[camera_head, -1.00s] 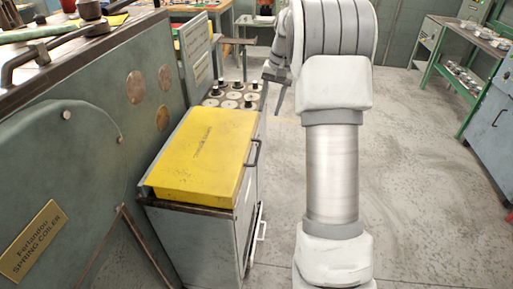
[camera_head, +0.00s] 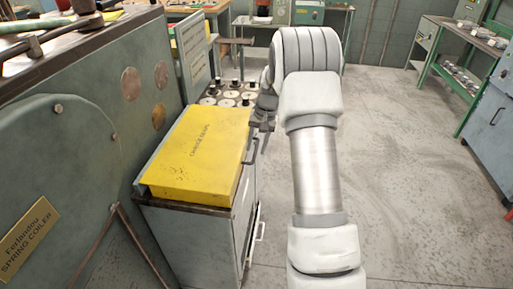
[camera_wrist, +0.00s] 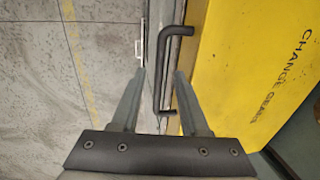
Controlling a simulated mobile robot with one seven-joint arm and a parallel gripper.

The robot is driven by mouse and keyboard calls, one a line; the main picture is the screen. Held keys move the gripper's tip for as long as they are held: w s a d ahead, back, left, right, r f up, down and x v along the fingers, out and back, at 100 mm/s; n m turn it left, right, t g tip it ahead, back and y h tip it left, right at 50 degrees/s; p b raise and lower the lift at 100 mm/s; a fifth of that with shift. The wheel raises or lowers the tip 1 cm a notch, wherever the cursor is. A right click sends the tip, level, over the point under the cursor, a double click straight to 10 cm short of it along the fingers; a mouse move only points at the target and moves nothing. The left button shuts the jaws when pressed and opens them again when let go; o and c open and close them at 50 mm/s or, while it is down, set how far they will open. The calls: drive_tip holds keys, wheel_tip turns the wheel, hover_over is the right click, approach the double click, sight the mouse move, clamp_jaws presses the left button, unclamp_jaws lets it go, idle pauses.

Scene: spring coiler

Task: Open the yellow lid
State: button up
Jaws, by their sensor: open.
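The yellow lid (camera_head: 200,152), marked "CHANGE GEARS", lies shut on top of a grey cabinet (camera_head: 190,238). Its dark bar handle (camera_head: 251,150) is on the lid's right edge. My gripper (camera_head: 262,125) is at the far end of that handle, partly hidden by my own arm. In the wrist view the open fingers of my gripper (camera_wrist: 157,75) point towards the handle (camera_wrist: 163,75), which shows between them, nearer the right finger. The yellow lid (camera_wrist: 255,60) fills the right side there. Whether a finger touches the handle I cannot tell.
The green spring coiler (camera_head: 85,150) stands close along the lid's left side. A lower cabinet handle (camera_head: 258,235) sticks out on the right. The floor (camera_head: 405,170) to the right is clear.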

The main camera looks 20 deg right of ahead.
drive_tip(key=shift+f, duration=0.25)
clamp_jaws()
idle(1.4)
